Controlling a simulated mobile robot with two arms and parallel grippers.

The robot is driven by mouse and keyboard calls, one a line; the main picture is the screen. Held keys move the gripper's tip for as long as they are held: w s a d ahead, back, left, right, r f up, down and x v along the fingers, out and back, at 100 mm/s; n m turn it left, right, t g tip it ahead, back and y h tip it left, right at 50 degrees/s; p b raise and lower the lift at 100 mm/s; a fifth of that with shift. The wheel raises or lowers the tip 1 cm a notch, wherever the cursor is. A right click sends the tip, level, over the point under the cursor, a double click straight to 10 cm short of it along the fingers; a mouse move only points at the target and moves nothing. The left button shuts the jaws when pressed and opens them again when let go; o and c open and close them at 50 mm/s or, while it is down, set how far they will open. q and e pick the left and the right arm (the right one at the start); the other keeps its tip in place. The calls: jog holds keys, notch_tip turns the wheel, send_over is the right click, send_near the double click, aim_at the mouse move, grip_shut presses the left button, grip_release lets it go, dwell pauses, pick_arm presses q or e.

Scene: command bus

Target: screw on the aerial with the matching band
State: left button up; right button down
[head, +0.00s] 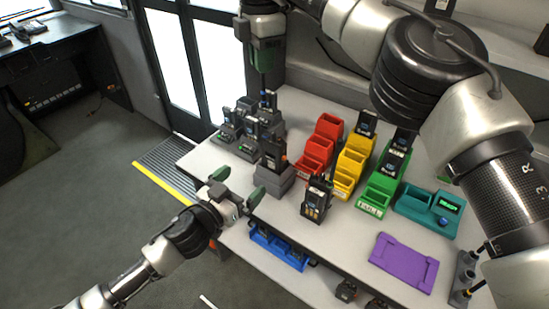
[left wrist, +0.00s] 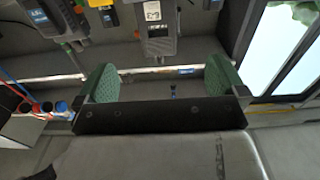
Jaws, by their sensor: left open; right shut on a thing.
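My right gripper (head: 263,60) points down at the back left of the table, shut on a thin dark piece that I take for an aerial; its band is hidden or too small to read. Just below it is a dark radio (head: 268,100) with a bluish mark, among the grey stands; I cannot tell whether they touch. My left gripper (head: 238,187) is open and empty at the table's front left edge, before a radio in a grey stand (head: 280,180).
A radio (head: 317,198) stands mid-table. Red (head: 314,163), yellow (head: 346,178) and green bins (head: 372,201) fill the centre. A teal device (head: 418,208), purple mat (head: 402,262) and grey holder (head: 462,280) lie right. A blue bin (head: 278,246) sits below the tabletop.

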aim_at(269, 157)
pick_arm(q)
jog(key=x, duration=1.2)
jog(key=shift+w+d, duration=0.1)
jog(key=shift+d, duration=0.05)
pick_arm(e)
jog(key=shift+w+d+f, duration=0.1)
jog(key=shift+w+d, duration=0.05)
pick_arm(q)
jog(key=c, duration=1.2)
jog(key=shift+f, duration=0.1)
pick_arm(e)
jog(key=shift+f, duration=2.45)
jog(key=shift+f, duration=0.1)
jog(key=shift+f, duration=0.8)
jog(key=shift+f, duration=0.55)
